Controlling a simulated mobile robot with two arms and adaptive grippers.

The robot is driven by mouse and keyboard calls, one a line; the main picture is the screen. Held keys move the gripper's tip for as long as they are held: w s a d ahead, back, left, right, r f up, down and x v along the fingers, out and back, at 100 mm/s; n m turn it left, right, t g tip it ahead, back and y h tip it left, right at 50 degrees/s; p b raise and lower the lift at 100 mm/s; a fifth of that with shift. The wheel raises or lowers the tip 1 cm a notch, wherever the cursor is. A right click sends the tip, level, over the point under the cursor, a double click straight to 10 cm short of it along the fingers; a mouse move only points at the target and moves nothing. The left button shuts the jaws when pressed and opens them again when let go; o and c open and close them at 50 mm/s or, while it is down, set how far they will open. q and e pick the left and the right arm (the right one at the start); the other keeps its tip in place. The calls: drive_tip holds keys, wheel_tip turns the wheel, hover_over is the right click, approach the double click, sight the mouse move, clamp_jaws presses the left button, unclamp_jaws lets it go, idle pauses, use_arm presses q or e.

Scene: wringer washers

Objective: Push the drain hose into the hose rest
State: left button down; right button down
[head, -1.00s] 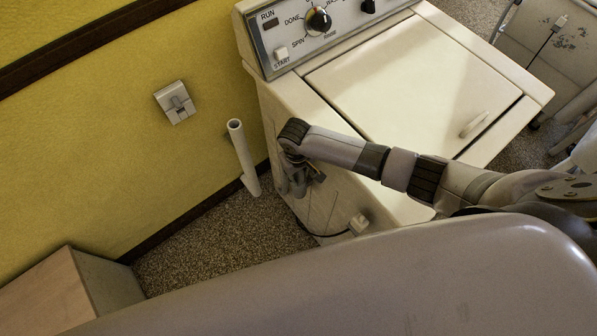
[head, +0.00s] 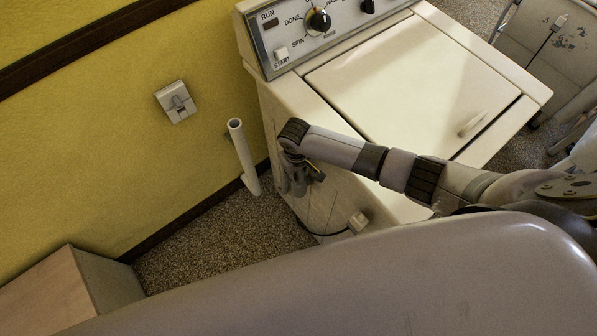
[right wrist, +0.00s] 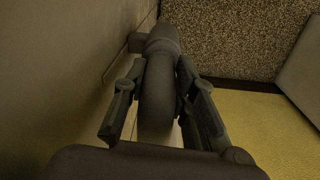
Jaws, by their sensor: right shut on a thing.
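My right gripper (head: 302,186) points down beside the left side of the cream washer (head: 330,210). In the right wrist view its two fingers (right wrist: 163,108) are shut on the dark grey drain hose (right wrist: 157,92), one finger on each side. The hose bends away from the camera to a thick end near the washer's side. In the head view the gripper and arm mostly hide the hose. My left gripper is not in view.
A white upright pipe (head: 243,157) stands between wall and washer, left of my right gripper. A small pale block (head: 358,222) with a dark cord is low on the washer's side. A wooden box (head: 62,290) stands at lower left. Speckled floor (head: 205,240) between them is clear.

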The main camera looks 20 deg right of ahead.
drive_tip(key=c, duration=1.8)
unclamp_jaws()
drive_tip(key=shift+s+f, duration=0.15)
drive_tip(key=shift+f, duration=0.05)
drive_tip(key=o, duration=0.4)
drive_tip(key=shift+w, duration=0.2)
drive_tip(key=shift+o, duration=0.9)
drive_tip(key=o, duration=0.5)
drive_tip(key=shift+d+r, duration=0.1)
drive_tip(key=shift+d, duration=0.05)
